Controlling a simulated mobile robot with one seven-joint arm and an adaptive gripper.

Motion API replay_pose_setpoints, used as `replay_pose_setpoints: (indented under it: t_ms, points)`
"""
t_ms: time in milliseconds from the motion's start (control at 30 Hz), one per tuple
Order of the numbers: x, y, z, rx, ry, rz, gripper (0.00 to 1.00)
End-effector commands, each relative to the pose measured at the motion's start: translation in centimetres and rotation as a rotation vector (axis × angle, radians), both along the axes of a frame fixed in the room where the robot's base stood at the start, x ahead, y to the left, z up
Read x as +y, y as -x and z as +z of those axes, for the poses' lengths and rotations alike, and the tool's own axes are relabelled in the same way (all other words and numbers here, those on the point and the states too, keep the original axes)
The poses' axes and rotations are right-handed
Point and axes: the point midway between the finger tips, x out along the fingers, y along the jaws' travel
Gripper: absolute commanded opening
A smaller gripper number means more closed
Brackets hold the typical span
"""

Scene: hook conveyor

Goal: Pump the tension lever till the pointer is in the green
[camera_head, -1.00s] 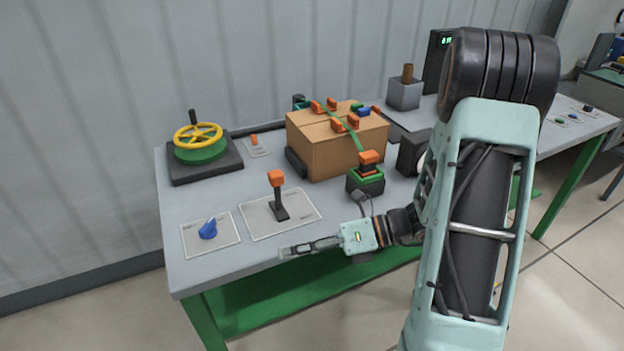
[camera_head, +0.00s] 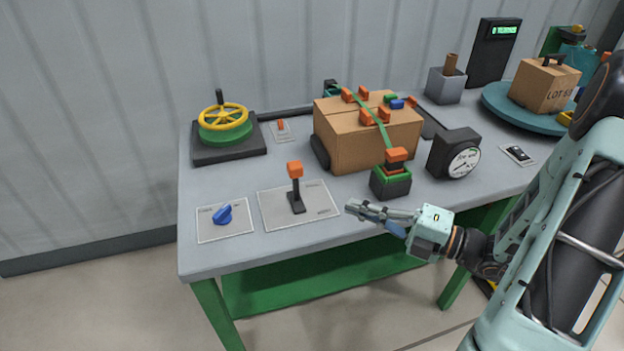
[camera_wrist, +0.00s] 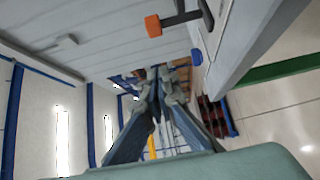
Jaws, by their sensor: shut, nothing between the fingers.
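A black lever with an orange knob (camera_head: 295,172) stands nearly upright on a pale plate at the table's front. Its orange knob (camera_wrist: 153,26) also shows at the top of the wrist view. A green and black tensioner (camera_head: 391,180) with an orange handle (camera_head: 397,155) stands in front of the strapped box. I cannot tell which of these two is the tension lever. A dark gauge (camera_head: 462,162) has a white dial; its pointer and any green zone are too small to read. My gripper (camera_head: 354,208) is shut and empty, right of the orange-knobbed lever and apart from it. It also shows in the wrist view (camera_wrist: 154,82).
A cardboard box (camera_head: 350,155) with a green strap stands behind the tensioner. A blue knob (camera_head: 223,215) is at the front left, and a yellow handwheel (camera_head: 221,120) is at the back left. A turntable (camera_head: 498,103) with another box is at the right.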

Motion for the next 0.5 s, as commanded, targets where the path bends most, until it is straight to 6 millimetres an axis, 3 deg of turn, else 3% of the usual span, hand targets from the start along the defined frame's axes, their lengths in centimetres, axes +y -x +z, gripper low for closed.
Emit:
replay_pose_setpoints:
  t_ms: [267,500]
  points:
    - [1.3,-0.7,0.0,-0.001,0.002,0.003,0.0]
    - [5.6,-2.9,-0.1,-0.002,0.002,0.007,0.0]
